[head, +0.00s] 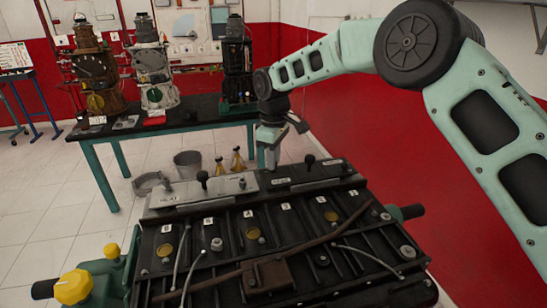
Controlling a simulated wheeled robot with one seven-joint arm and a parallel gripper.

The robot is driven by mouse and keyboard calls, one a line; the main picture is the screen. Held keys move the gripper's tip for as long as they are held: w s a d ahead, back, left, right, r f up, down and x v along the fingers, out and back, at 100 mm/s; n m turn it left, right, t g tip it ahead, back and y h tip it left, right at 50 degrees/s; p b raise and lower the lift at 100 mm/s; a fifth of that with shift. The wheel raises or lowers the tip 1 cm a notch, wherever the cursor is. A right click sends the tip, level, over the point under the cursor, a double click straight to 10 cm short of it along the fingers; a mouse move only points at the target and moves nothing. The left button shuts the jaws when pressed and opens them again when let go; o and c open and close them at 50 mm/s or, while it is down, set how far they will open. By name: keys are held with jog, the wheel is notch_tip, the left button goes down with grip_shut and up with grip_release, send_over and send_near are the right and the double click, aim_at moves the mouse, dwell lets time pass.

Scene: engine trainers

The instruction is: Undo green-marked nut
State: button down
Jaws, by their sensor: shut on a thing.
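The dark engine block (330,245) fills the lower middle of the head view, with light and dark plates along its far edge. My gripper (268,165) points down at that far edge, between two black-knobbed levers. Its jaws are shut on a small part there, apparently a nut, which the fingers hide. I cannot make out any green mark. Other fasteners show on the engine, including a silver one (217,244) at the left and another (408,251) at the right.
Black-knobbed levers (202,179) and (310,161) stand on either side of my gripper. Yellow knobs (73,286) are at the lower left. A bench (180,126) with engine trainers stands behind. A grey bucket (188,163) and yellow-brown bottles (238,161) are on the floor.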

jog(key=shift+w+r, duration=0.1)
jog(key=shift+r, duration=0.05)
dwell(0.4)
jog(key=c, duration=1.3)
grip_release()
jog(key=shift+c, duration=0.2)
notch_tip(320, 180, up, 17)
jog(key=b, duration=0.3)
jog(key=shift+r, duration=0.15)
